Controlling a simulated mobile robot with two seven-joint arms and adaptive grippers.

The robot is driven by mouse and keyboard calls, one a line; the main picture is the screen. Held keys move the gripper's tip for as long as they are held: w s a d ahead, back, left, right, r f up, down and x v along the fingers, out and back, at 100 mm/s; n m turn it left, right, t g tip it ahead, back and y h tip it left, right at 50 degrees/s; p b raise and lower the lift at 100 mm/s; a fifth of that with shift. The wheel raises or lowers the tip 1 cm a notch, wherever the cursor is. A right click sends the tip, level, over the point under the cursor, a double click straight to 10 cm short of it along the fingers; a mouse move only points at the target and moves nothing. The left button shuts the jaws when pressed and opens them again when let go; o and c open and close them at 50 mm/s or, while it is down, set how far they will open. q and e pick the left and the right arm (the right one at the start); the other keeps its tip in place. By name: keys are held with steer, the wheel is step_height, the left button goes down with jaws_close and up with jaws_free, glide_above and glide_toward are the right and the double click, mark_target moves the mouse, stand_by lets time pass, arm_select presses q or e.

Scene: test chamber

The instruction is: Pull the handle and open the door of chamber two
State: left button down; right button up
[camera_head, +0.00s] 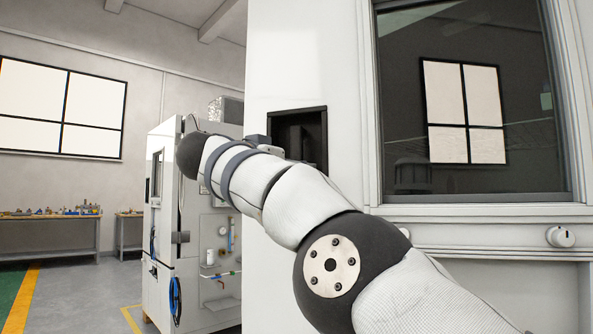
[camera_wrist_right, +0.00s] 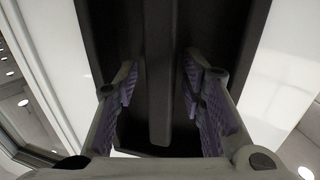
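A large white chamber door (camera_head: 290,50) with a dark window (camera_head: 450,120) fills the middle and right of the head view. A black recess (camera_head: 315,125) is set in its left part, with a dark handle inside. My right arm reaches across to this recess, and the wrist partly covers it. In the right wrist view, the dark handle bar (camera_wrist_right: 158,75) runs upright between the two purple-padded fingers of my right gripper (camera_wrist_right: 160,100). The fingers are open, one on each side of the bar, with a visible gap to it. My left gripper is not in view.
Another white cabinet (camera_head: 158,225) with hoses stands behind on the left. Workbenches (camera_head: 50,221) with small items stand along the back wall. The grey floor (camera_head: 75,290) at the left is clear. A small knob (camera_head: 560,237) sits below the window at the right.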

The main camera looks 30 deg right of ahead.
steer(key=v, duration=1.2)
steer(key=shift+s, duration=0.1)
steer(key=shift+c, duration=0.3)
